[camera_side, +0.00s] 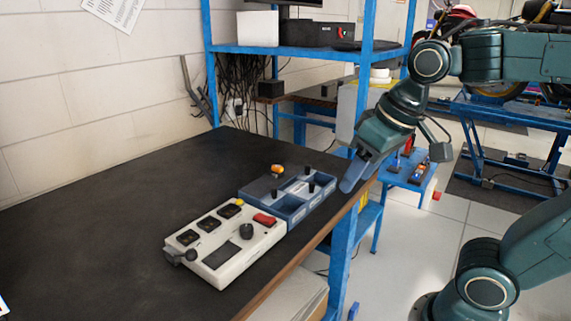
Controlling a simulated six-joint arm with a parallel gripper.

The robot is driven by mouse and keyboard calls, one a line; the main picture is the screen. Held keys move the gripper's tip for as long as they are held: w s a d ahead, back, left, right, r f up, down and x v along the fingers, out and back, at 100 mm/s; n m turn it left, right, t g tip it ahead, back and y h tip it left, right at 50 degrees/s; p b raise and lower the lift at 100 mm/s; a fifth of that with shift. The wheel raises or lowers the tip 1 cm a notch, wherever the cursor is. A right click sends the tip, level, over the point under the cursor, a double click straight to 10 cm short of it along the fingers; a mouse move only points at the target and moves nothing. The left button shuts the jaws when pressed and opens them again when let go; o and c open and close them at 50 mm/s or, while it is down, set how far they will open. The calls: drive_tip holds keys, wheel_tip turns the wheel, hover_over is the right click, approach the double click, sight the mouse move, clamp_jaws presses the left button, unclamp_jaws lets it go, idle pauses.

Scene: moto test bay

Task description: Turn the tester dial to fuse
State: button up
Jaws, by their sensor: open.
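The tester (215,262) is a white box lying on the dark bench top. Its black dial (246,231) stands on the top face near the right end, beside a red switch (264,219). Dark sockets and a dark screen also show on that face. The dial's pointing direction and any labels are too small to read. My gripper (356,178) is open and empty, above the bench's right edge, up and to the right of the dial and well apart from it.
A blue-grey tray (291,222) with small posts adjoins the tester on its right side. An orange-topped knob (277,170) stands behind it. A blue shelf frame (361,85) rises at the back of the bench. The left of the bench top (110,215) is clear.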

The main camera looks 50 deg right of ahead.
drive_tip(key=w+a+r+m+g, duration=0.1)
drive_tip(key=w+a+m+g, duration=0.15)
drive_tip(key=w, duration=0.95)
drive_tip(key=m+g, duration=0.2)
drive_tip(key=m, duration=0.1)
hover_over(246, 227)
wheel_tip(246, 227, down, 4)
drive_tip(key=shift+s+r, duration=0.1)
wheel_tip(246, 227, down, 14)
drive_tip(key=shift+r, duration=0.1)
drive_tip(key=shift+c, duration=0.4)
drive_tip(key=c, duration=0.9)
